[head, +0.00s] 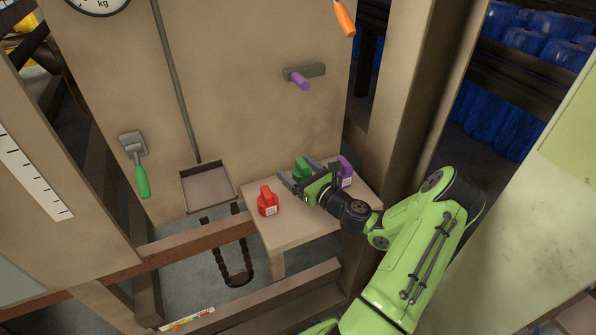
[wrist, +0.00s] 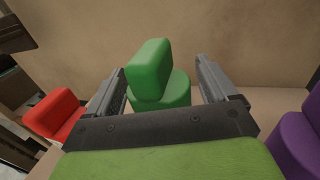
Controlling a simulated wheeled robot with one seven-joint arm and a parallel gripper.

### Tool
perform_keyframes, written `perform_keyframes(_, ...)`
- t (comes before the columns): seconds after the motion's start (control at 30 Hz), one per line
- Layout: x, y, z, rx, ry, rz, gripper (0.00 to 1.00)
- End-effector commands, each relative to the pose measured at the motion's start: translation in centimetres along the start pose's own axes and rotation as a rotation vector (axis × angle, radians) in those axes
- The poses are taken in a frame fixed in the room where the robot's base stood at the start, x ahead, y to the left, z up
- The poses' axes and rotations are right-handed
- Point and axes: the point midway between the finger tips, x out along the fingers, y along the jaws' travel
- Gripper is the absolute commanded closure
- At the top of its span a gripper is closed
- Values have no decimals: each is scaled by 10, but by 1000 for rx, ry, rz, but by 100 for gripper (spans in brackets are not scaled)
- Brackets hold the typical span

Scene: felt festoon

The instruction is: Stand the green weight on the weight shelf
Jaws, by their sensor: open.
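The green weight (head: 301,168) stands upright on a small wooden shelf (head: 290,236), between a red weight and a purple weight. In the wrist view the green weight (wrist: 152,75) shows its block-shaped handle above a round body, between my two fingers. My gripper (head: 296,182) is open, with one finger on each side of the green weight. In the wrist view a gap shows between each finger of my gripper (wrist: 162,88) and the handle. The lower part of the green weight is hidden behind my gripper.
The red weight (head: 268,202) stands left of my gripper and the purple weight (head: 346,172) close on its right. A shallow tray (head: 208,188) hangs left of the shelf. A purple-knobbed lever (head: 301,80) is on the wall above. A wooden post (head: 400,100) stands right.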

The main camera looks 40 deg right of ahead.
Motion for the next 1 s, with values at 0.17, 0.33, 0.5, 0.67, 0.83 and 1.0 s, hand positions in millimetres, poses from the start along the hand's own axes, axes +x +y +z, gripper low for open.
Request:
perform_keyframes(0.17,-34,-2,2,5,1,-6,15)
perform_keyframes(0.33,-81,-2,2,3,2,-6,15)
perform_keyframes(0.5,-112,-1,2,0,0,-4,15)
perform_keyframes(0.67,-121,0,1,0,-2,-1,15)
perform_keyframes(0.83,-120,0,1,0,-1,0,15)
perform_keyframes(1.0,-120,0,1,0,-1,0,15)
